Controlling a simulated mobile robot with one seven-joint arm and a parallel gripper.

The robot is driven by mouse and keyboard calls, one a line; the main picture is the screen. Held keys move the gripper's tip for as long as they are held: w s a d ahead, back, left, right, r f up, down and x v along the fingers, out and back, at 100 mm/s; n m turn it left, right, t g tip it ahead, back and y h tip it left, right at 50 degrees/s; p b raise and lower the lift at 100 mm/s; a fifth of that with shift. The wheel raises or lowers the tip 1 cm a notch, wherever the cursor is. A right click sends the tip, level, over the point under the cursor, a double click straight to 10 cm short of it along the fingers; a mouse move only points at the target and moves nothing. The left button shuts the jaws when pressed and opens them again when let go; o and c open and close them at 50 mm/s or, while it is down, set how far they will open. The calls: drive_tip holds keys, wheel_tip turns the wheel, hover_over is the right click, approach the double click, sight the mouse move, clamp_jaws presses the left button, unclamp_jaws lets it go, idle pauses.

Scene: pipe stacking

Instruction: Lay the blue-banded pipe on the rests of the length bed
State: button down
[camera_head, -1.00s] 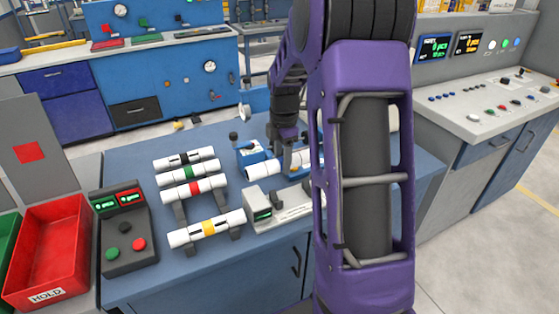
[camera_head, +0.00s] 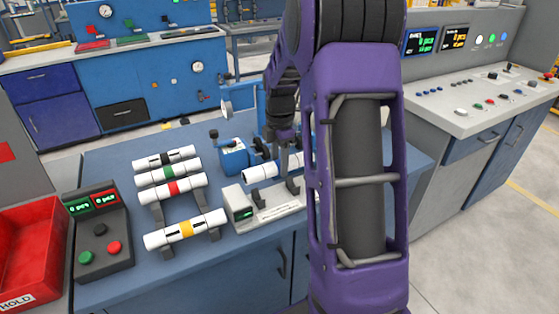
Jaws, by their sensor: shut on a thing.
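A white pipe (camera_head: 261,173) lies across my gripper (camera_head: 284,165), which is shut on it. My gripper and arm cover its middle and right part, so I cannot see a blue band. The length bed (camera_head: 276,212) is the pale, low fixture in front of the pipe, with a grey block and small green display at its left end. One dark rest (camera_head: 293,186) shows close below the pipe. The pipe appears above the bed; I cannot tell whether it touches a rest. My arm hides the bed's right end.
Pipes with black (camera_head: 166,158), green (camera_head: 170,175), red (camera_head: 174,187) and yellow (camera_head: 186,230) bands lie on a rack at left. A button box (camera_head: 99,240) and red bin (camera_head: 30,250) stand further left. A blue clamp device (camera_head: 233,157) stands behind the held pipe.

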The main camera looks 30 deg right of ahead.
drive_tip(key=b, duration=0.3)
hover_over(279, 195)
drive_tip(key=shift+d+f, duration=0.1)
drive_tip(key=shift+f, duration=2.9)
drive_tip(key=shift+f+b, duration=0.35)
drive_tip(key=shift+f, duration=0.2)
drive_tip(key=shift+c, duration=1.3)
unclamp_jaws()
drive_tip(key=r+p, duration=0.1)
drive_tip(key=r, duration=0.4)
drive_tip(key=r+p, duration=0.1)
drive_tip(key=r, duration=0.5)
drive_tip(key=r+p, duration=0.1)
drive_tip(key=r, duration=0.5)
drive_tip(key=shift+s+r, duration=0.25)
